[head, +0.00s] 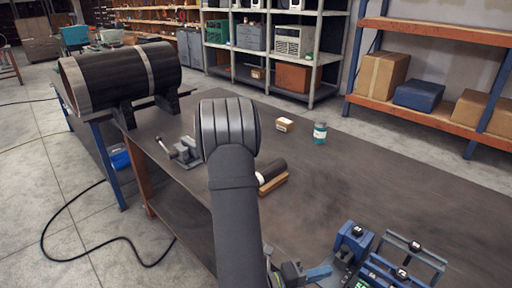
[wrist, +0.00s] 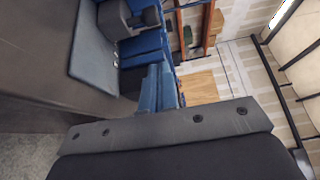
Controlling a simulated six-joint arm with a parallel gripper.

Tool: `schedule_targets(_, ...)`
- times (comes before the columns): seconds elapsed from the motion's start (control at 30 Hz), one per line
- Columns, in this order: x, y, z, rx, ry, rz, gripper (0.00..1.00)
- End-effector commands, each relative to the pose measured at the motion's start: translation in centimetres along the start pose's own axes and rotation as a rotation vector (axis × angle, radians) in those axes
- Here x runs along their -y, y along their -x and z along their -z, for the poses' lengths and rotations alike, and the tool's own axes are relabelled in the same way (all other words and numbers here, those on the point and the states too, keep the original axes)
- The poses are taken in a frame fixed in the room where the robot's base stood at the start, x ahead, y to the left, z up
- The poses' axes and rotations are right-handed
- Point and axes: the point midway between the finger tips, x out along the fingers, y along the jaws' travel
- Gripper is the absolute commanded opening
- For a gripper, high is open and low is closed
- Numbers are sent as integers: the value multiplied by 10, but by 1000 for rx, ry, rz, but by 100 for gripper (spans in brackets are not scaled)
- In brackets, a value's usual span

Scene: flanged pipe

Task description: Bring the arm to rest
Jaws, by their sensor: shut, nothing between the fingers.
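My gripper (wrist: 158,88) shows in the wrist view, its two blue fingers side by side, shut and empty. A large black pipe (head: 120,75) with a pale band lies on dark supports at the table's far left end, apart from my arm.
The dark table (head: 400,185) is clear on the right. A clamp (head: 182,152), small box (head: 284,125), green-labelled jar (head: 320,132) and short dark cylinder (head: 271,171) stand around my arm. Blue-and-grey devices (head: 352,240) sit at the near edge. Shelves (head: 440,32) stand behind.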

Motion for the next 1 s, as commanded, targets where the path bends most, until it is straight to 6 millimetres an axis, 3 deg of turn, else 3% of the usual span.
schedule_targets(0.43,0,-31,-7,-1,-1,0,0)
schedule_targets(1.0,0,-32,-8,1,1,-1,0)
